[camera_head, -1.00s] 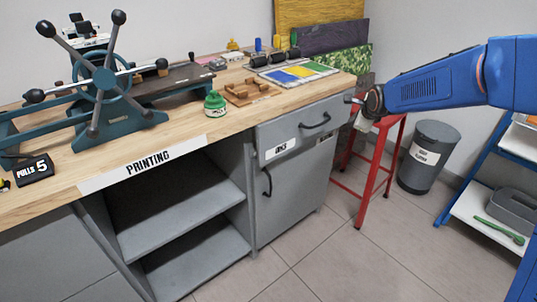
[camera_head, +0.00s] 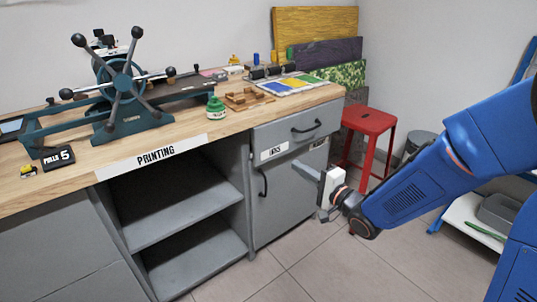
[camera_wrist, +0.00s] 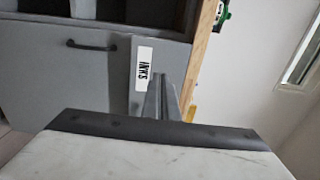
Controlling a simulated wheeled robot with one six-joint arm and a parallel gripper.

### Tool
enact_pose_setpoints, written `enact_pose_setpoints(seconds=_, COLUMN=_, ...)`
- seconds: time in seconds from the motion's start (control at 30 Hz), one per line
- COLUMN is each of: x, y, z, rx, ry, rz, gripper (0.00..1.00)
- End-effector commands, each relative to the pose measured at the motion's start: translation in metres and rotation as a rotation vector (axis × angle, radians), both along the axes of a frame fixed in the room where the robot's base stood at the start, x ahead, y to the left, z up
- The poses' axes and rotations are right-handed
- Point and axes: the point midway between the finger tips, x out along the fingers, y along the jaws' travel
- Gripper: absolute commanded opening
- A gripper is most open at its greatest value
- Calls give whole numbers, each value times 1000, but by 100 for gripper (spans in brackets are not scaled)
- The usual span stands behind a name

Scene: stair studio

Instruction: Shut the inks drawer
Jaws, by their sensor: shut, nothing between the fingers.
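The inks drawer (camera_head: 338,115) is the grey top drawer at the right end of the workbench. It has a dark bar handle (camera_head: 306,128) and a white INKS label (camera_head: 274,150). In the wrist view the gripper (camera_wrist: 161,88) appears beside the INKS label (camera_wrist: 143,69), turned sideways. Contact cannot be told.
A cupboard door with a vertical handle (camera_head: 263,183) is below the drawer. Open shelves (camera_head: 190,215) are to its left. A red stool (camera_head: 369,122) and a grey bin (camera_head: 420,140) stand to the right. The tiled floor before the cabinet is clear.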

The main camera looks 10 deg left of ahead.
Motion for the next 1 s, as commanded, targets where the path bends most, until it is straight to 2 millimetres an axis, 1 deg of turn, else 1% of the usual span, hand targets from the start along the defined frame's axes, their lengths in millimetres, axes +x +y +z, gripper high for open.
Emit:
enact_pose_setpoints(seconds=0.07, x=-1, y=2, z=0, rx=4, ry=-5, rz=6, gripper=0)
enact_pose_setpoints(seconds=0.17, x=5, y=9, z=1, rx=4, ry=-6, rz=5, gripper=0)
enact_pose_setpoints(seconds=0.27, x=13, y=20, z=1, rx=4, ry=-5, rz=6, gripper=0)
enact_pose_setpoints(seconds=0.7, x=60, y=81, z=0, rx=4, ry=-4, rz=5, gripper=0)
enact_pose_setpoints(seconds=0.9, x=77, y=101, z=1, rx=4, ry=-4, rz=3, gripper=0)
enact_pose_setpoints(seconds=1.0, x=81, y=106, z=1, rx=4, ry=-3, rz=3, gripper=0)
